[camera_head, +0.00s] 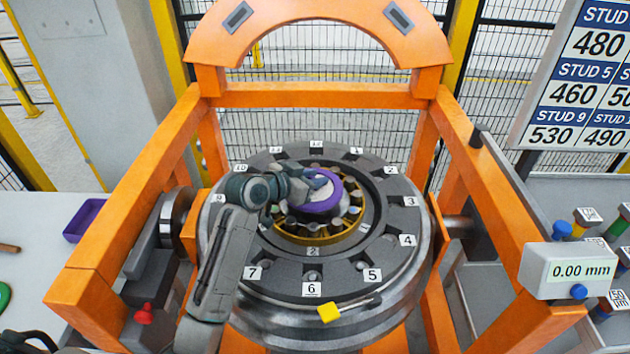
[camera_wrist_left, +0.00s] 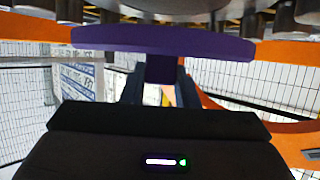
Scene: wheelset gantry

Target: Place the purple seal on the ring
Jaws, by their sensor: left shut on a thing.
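The purple seal (camera_head: 334,199) is a round disc with a pale middle. In the head view it is over the brass-coloured bearing ring (camera_head: 318,239) with grey rollers, at the centre of the numbered wheel face. My left gripper (camera_head: 307,186) reaches in from the left and is shut on the seal. In the left wrist view the seal (camera_wrist_left: 215,46) is edge-on, with its purple tab between my fingertips (camera_wrist_left: 161,75). Dark metal cylinders (camera_wrist_left: 115,12) show beyond the seal. I cannot tell whether the seal touches the ring. My right gripper is not in view.
An orange gantry frame (camera_head: 140,205) surrounds the wheel. A yellow block (camera_head: 328,313) is at the wheel's front edge. A gauge box reading 0.00 mm (camera_head: 567,271) is at right. A purple tray (camera_head: 83,220) stands on the left table. Several colour-capped items are on the right table.

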